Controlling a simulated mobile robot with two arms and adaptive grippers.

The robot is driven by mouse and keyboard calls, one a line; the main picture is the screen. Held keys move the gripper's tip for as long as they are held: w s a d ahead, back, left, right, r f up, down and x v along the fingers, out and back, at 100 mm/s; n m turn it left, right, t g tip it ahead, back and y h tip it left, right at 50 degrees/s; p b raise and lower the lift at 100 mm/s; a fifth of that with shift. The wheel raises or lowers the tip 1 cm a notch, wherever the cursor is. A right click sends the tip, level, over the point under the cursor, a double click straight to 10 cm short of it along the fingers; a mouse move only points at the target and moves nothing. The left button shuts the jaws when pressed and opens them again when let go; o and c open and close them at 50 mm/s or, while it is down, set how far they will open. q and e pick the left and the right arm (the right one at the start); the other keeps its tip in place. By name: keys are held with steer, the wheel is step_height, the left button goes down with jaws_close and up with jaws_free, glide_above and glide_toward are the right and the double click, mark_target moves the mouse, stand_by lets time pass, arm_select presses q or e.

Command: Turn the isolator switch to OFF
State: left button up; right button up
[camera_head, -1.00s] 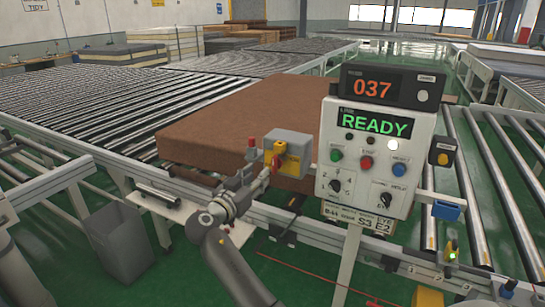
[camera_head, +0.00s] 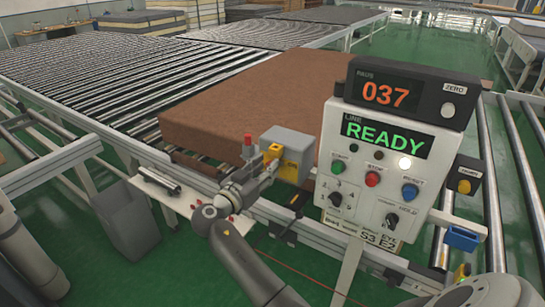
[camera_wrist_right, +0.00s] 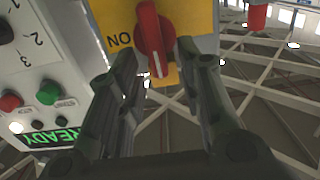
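The isolator switch is a grey box (camera_head: 288,140) with a yellow plate (camera_wrist_right: 105,14) and a red rotary knob (camera_wrist_right: 150,30). In the right wrist view, which is upside down, the "ON" label sits left of the knob, and the knob's white mark points down in the picture. My right gripper (camera_wrist_right: 165,65) is open, its two fingers apart on either side of the knob's lower end. I cannot tell if either finger touches it. In the head view my right gripper (camera_head: 265,175) is right at the switch and hides most of the knob. My left gripper is out of view.
A control panel (camera_head: 372,190) with a lit "READY" display and "037" readout stands close right of the switch. A brown mattress (camera_head: 240,100) lies on the rollers behind it. A grey bin (camera_head: 130,225) stands on the floor at left. A red button (camera_head: 247,140) tops the switch's left side.

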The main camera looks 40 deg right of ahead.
steer(key=shift+a+r, duration=0.1)
jaws_close()
stand_by(0.3)
